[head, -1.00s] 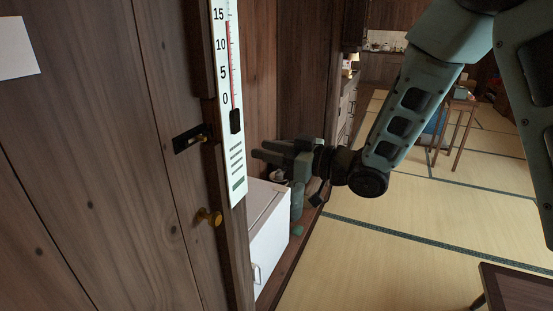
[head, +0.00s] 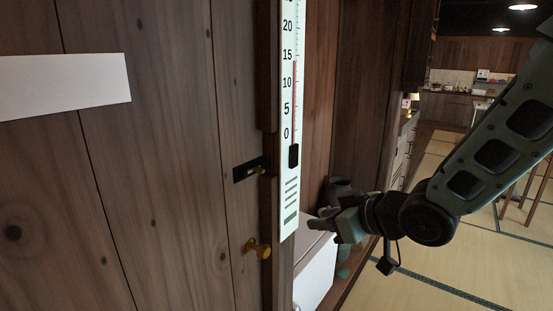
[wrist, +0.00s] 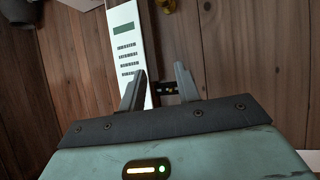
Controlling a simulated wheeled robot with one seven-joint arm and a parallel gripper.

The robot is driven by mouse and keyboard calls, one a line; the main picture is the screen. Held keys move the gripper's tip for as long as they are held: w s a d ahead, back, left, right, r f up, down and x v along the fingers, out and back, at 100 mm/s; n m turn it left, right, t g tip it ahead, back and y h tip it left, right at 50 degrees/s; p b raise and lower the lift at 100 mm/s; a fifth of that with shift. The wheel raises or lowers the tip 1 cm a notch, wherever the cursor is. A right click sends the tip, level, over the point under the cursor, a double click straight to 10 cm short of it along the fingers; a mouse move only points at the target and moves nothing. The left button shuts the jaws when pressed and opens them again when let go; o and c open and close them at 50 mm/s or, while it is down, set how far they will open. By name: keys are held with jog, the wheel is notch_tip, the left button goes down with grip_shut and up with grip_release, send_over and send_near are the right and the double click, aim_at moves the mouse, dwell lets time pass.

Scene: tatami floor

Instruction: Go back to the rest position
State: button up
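My gripper (head: 328,222) is on the right of the door edge in the head view, in front of a white cabinet, at the end of my green arm. In the wrist view my gripper (wrist: 158,82) has its two fingers apart, with nothing held between them. Beyond the fingers are a wooden wall, part of a white thermometer panel (wrist: 127,38) and a small dark latch (wrist: 165,88). I cannot judge the exact gap to the wall.
The thermometer (head: 291,190) hangs by the wooden door. The white cabinet (head: 316,270) stands low behind my gripper. Open tatami (head: 400,292) lies to the right.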

jog(key=s+d+f+g+h, duration=0.1)
jog(key=s+g+h, duration=0.2)
jog(key=s, duration=1)
jog(key=s+d+f+g+h, duration=0.2)
jog(key=s+g+h, duration=0.2)
jog(key=s, duration=0.9)
jog(key=shift+s+m+g, duration=0.3)
jog(key=shift+m+g, duration=0.1)
jog(key=shift+g, duration=0.8)
jog(key=shift+d, duration=0.1)
